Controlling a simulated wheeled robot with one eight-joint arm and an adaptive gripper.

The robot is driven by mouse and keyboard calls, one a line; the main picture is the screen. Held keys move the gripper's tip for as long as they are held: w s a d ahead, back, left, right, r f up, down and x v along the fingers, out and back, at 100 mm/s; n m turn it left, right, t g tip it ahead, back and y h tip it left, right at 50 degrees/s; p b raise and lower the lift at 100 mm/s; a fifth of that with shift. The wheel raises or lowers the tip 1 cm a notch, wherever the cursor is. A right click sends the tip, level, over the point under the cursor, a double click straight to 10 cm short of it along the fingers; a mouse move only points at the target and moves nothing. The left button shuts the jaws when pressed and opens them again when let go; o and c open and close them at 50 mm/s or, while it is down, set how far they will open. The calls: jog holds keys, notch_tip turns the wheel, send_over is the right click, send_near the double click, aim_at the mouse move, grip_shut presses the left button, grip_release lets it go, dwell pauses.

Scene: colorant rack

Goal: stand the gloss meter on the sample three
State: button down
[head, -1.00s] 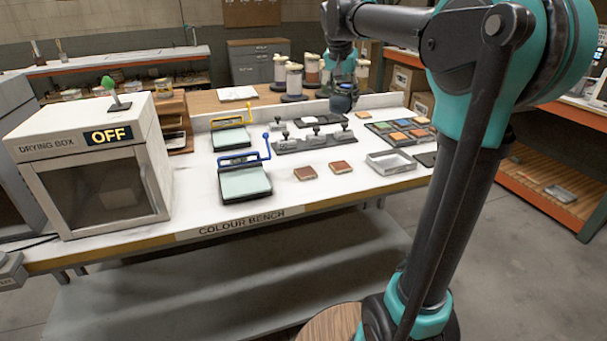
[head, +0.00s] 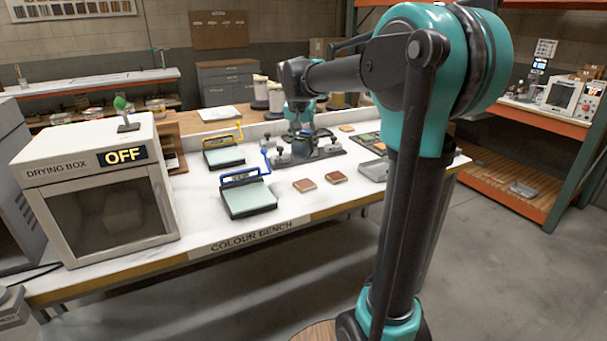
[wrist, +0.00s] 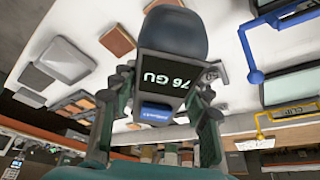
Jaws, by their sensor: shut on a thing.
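My gripper (wrist: 167,82) is shut on the gloss meter (wrist: 166,55), a dark block whose screen reads 76 GU above a small blue label. In the head view my gripper (head: 300,132) hangs over the bench at the dark rack of knobbed tools; the meter is hard to make out there. Two reddish-brown sample panels (head: 304,185) (head: 336,178) lie on the white bench top in front of that rack. Several coloured panels (head: 366,138) sit further right, partly hidden by my arm. I cannot tell which panel is sample three.
The dark rack (head: 325,155) stands behind the brown panels. Left of them are glass-topped units with a blue handle (head: 248,198) and a yellow handle (head: 224,157). A grey tray (head: 374,170) is at right, the drying box (head: 95,190), reading OFF, at left.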

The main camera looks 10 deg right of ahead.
aim_at(300, 141)
notch_tip(300, 141, down, 11)
jog(key=shift+f, duration=0.1)
dwell(0.4)
jog(key=shift+f, duration=0.1)
jog(key=c, duration=0.8)
grip_release()
jog(key=v, duration=1.2)
